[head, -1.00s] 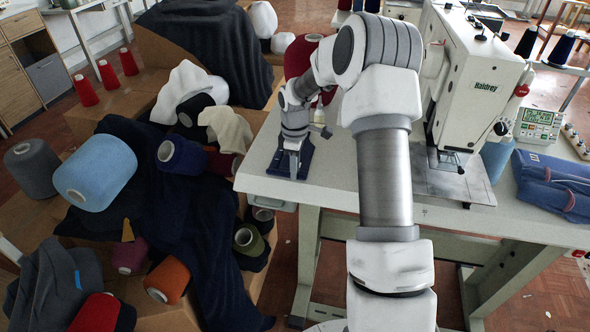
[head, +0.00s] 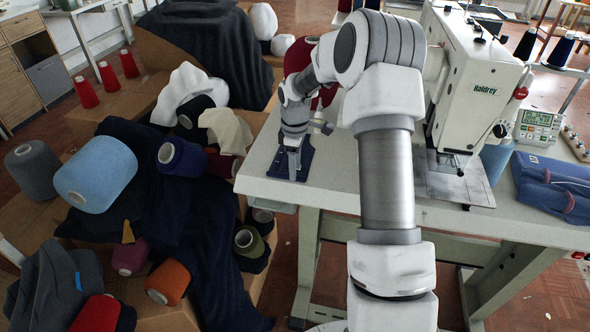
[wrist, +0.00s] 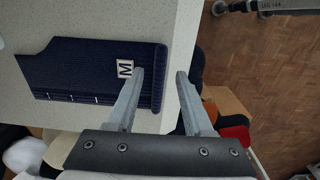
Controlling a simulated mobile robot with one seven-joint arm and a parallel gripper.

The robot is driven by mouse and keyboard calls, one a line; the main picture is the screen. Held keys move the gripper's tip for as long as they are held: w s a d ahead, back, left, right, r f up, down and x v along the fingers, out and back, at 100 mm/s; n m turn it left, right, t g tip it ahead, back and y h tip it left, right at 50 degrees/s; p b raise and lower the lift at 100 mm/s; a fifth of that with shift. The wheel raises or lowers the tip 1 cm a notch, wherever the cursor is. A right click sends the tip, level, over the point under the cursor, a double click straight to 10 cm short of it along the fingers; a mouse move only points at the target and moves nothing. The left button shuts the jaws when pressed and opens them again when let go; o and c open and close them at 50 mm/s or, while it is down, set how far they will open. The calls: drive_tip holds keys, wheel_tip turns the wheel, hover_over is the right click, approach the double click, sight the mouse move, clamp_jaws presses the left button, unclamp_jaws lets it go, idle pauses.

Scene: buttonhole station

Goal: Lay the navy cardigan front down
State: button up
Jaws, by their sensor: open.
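The navy cardigan front (head: 279,172) lies flat on the near left corner of the pale worktable (head: 350,196). In the wrist view the front (wrist: 75,68) shows a white size label marked M, a ribbed band at its right end and a few short white marks along its lower edge. My gripper (wrist: 160,72) is open and empty. Its left fingertip is over the front by the label; its right fingertip is beyond the ribbed band, near the table edge. In the head view my gripper (head: 294,172) points down over the front and partly hides it.
A white sewing machine (head: 480,85) stands right of my arm, with its metal plate (head: 450,188) on the table. A folded navy knit pile (head: 555,188) lies at the right. Yarn cones and dark cloth (head: 190,220) crowd boxes at the left. Bare table lies between front and plate.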

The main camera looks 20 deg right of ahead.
drive_tip(key=s+a+r+m+t+p, duration=0.1)
drive_tip(key=s+a+r, duration=0.15)
drive_tip(key=r, duration=0.65)
drive_tip(key=s+a+r+m+p, duration=0.1)
drive_tip(key=s+r, duration=0.2)
drive_tip(key=r, duration=0.7)
drive_tip(key=s+a+r+m+t, duration=0.2)
drive_tip(key=s+m, duration=0.1)
drive_tip(key=s, duration=0.6)
drive_tip(key=s+a+r+m+t, duration=0.1)
drive_tip(key=s+a+r+m, duration=0.15)
drive_tip(key=s, duration=0.55)
drive_tip(key=s+a+r+m+t, duration=0.2)
drive_tip(key=s+m, duration=0.2)
drive_tip(key=s, duration=0.5)
wheel_tip(320, 180, up, 8)
drive_tip(key=p, duration=0.7)
drive_tip(key=shift+w+f, duration=0.2)
drive_tip(key=shift+w, duration=0.15)
drive_tip(key=shift+d, duration=0.1)
